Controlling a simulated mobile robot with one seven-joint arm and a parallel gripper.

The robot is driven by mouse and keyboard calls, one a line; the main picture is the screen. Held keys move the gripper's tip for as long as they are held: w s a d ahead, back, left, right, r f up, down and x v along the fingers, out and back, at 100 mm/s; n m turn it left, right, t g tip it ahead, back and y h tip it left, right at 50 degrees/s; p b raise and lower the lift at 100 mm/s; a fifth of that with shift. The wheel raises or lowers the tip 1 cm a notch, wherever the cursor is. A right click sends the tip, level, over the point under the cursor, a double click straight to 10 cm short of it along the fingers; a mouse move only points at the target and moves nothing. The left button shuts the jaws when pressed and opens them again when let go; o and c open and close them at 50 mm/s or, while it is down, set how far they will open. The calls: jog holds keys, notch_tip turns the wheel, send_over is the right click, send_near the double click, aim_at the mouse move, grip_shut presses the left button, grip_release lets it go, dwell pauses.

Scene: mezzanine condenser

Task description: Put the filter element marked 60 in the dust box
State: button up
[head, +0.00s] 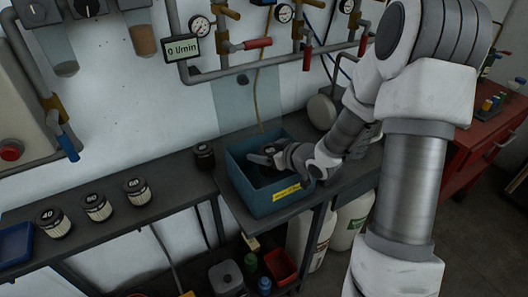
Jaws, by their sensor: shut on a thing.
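The blue open-topped box (245,192) with a yellow label on its front stands on the bench, and I take it to be the dust box. My gripper (262,158) is over the box's opening, shut on a dark thing whose marking I cannot read. The gripper and the box wall hide most of that thing. Filter elements with dark caps and pale pleated sides stand in a row on the left bench: one marked 40 (52,224), a middle one (96,208) and a right one (137,192), whose numbers are too small to read surely.
A dark cylinder (204,156) stands just left of the box. A blue tray (14,246) lies at the far left. Pipes, gauges and red-handled valves (257,43) line the wall above. Bottles and a red bin (280,267) sit below. A red cabinet (490,135) is at the right.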

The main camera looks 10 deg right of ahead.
jog(key=shift+f+b, duration=0.3)
jog(key=shift+f, duration=0.15)
jog(key=o, duration=1.3)
jog(key=shift+r, duration=0.1)
jog(key=shift+r+p, duration=0.25)
jog(key=shift+p, duration=0.1)
jog(key=p+v, duration=0.2)
jog(key=v, duration=1)
jog(key=shift+s+r+p, duration=0.1)
jog(key=shift+r+p, duration=0.15)
jog(key=shift+p, duration=0.05)
